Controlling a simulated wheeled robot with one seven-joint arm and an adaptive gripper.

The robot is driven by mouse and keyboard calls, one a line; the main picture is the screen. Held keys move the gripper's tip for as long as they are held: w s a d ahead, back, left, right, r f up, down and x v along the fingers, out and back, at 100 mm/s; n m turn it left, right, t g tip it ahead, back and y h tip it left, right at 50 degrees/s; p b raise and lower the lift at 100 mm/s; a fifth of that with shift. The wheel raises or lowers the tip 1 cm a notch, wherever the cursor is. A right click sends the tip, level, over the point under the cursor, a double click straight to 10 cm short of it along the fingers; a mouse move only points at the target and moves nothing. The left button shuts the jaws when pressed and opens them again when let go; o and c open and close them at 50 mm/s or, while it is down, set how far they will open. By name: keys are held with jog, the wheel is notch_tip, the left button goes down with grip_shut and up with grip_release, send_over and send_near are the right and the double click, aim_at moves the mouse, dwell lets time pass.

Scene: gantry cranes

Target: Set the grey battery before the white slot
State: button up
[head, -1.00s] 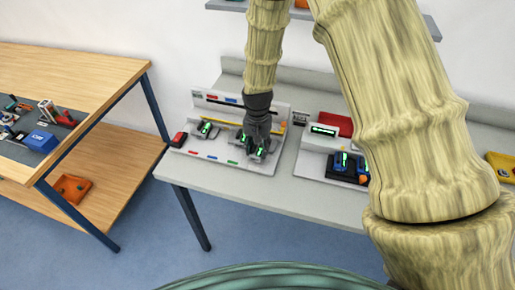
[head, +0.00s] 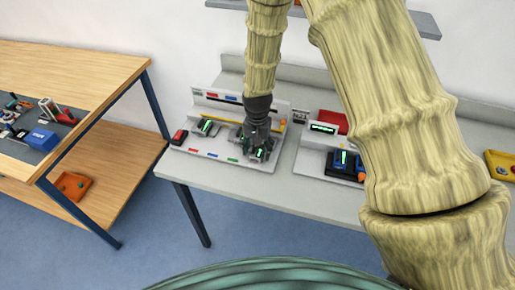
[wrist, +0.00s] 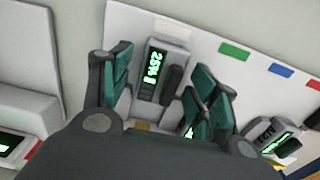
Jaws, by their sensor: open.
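The grey battery (wrist: 152,75) has a lit green display and a dark grip. In the wrist view it sits on the pale board (wrist: 130,20), its far end close to a small white marker (wrist: 173,29). My gripper (wrist: 155,88) is open, with one teal-padded finger on each side of the battery. A gap shows on the right; contact on the left is unclear. In the head view my gripper (head: 258,150) is low over the board's right part and partly hides the battery (head: 259,154).
Green (wrist: 234,50), blue (wrist: 281,70) and red (wrist: 313,84) markers line the board's edge. Another lit battery (wrist: 279,138) stands beyond my right finger. The front table strip is clear.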

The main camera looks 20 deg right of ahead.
aim_at(257, 150)
jog(key=shift+r, duration=0.2)
notch_tip(257, 150, up, 12)
jog(key=b, duration=0.4)
